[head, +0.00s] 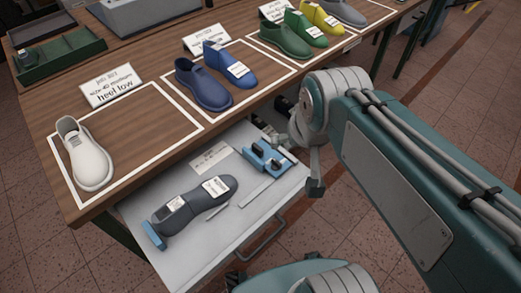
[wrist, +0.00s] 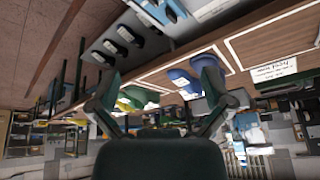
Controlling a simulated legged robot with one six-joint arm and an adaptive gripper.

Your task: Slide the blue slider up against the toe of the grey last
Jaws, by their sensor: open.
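A blue fixture with black upright parts (head: 262,158), apparently the slider, sits at the drawer's far right, apart from the last by a gap. My gripper (head: 315,183) hangs beside the drawer's right edge, partly hidden by my arm. In the wrist view my gripper (wrist: 157,78) has its fingers spread with nothing between them.
The wooden bench (head: 125,142) above the drawer carries a white shoe (head: 84,155), blue lasts (head: 204,86), and green and yellow lasts (head: 305,30). A paper label (head: 210,157) and thin metal strips (head: 258,191) lie in the drawer. The tiled floor (head: 340,225) at right is clear.

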